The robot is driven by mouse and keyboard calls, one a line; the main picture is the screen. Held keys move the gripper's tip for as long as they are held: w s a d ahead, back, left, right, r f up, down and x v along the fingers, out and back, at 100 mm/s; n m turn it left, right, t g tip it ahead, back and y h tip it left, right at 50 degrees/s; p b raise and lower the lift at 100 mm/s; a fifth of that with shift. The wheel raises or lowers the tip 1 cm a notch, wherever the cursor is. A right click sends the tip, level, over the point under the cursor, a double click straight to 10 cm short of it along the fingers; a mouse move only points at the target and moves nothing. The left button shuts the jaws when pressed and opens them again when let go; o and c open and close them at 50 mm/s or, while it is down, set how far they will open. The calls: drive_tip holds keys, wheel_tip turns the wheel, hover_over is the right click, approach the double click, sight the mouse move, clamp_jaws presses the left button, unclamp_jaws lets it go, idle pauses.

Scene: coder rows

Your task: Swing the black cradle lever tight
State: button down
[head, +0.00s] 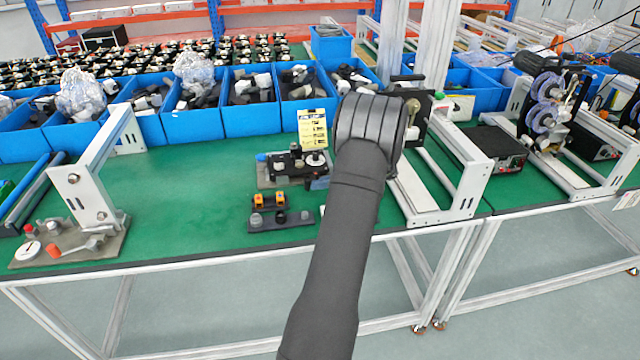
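A small fixture with black parts stands on a grey base plate (264,181) in the middle of the green table, in the head view. It has a blue knob (261,157) at its left end. The black cradle lever cannot be picked out for certain among its dark parts, so I cannot tell its angle. My dark grey arm rises from the bottom edge, and its thick wrist ends just right of and beyond the fixture. My gripper is hidden behind the wrist, so its fingers and anything in them do not show.
A dark tray (299,222) with orange blocks lies in front of the fixture. A yellow card (312,128) stands behind it. Blue bins (192,126) line the back. White frames stand left (87,190) and right (470,180). Green table (185,205) is clear to the left.

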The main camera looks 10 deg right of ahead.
drive_tip(key=s+d, duration=0.2)
drive_tip(key=d, duration=0.1)
drive_tip(key=shift+d, duration=0.1)
drive_tip(key=s+v, duration=0.1)
drive_tip(key=v, duration=0.9)
drive_tip(key=shift+a, duration=0.4)
drive_tip(key=x, duration=0.4)
drive_tip(key=w+x, duration=0.1)
drive_tip(key=x, duration=0.6)
drive_tip(key=shift+w+a+r, duration=0.15)
drive_tip(key=shift+w+r, duration=0.05)
drive_tip(key=shift+w, duration=0.15)
drive_tip(key=shift+w+a, duration=0.4)
drive_tip(key=shift+a, duration=0.15)
